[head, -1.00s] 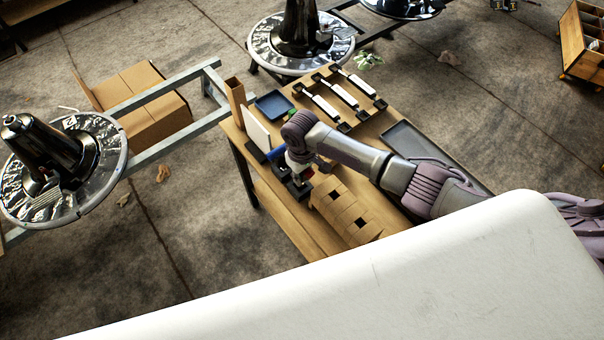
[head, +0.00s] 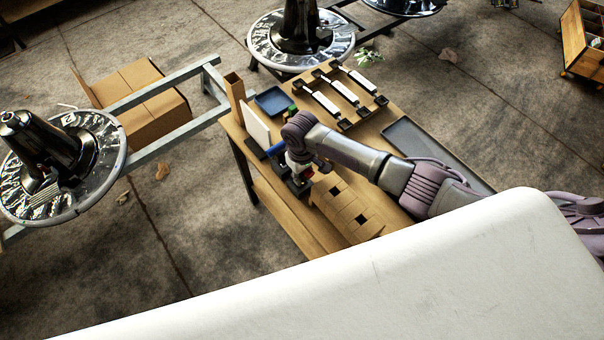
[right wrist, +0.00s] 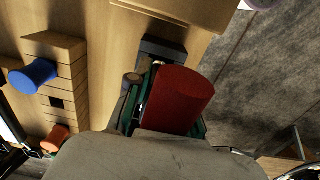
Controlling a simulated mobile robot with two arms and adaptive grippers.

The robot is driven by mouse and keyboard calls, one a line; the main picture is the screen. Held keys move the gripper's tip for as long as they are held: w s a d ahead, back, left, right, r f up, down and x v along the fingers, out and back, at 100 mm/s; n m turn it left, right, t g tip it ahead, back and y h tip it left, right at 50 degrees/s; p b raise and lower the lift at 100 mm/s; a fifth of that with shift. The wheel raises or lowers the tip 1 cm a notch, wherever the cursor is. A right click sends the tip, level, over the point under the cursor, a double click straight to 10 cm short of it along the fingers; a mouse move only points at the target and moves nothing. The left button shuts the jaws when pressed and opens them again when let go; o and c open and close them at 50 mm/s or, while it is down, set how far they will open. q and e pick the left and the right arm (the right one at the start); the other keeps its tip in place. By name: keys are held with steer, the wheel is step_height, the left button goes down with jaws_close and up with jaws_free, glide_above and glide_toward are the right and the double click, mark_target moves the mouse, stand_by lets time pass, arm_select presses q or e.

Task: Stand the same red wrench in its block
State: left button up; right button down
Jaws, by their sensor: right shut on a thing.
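The red wrench shows as a thick red handle (right wrist: 180,98) in the right wrist view. My right gripper (head: 299,182) is shut on it, and its dark and green fingers sit around the handle. A dark block (right wrist: 163,54) lies just beyond the handle in the wrist view. I cannot tell whether the wrench is in it or above it. The wrench's lower end is hidden. My left gripper is not in view.
A slotted wooden block (head: 352,211) stands close to the gripper. A blue handle (right wrist: 34,76) and an orange one (right wrist: 56,138) show left in the wrist view. A white panel (head: 256,125), blue tray (head: 272,102), white-barred racks (head: 326,103) and grey tray (head: 429,150) are on the table.

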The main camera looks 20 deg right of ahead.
steer(key=shift+f, duration=0.45)
steer(key=c, duration=0.9)
jaws_free()
steer(key=shift+c, duration=0.2)
step_height(320, 180, up, 12)
steer(key=shift+r, duration=0.1)
steer(key=shift+a, duration=0.1)
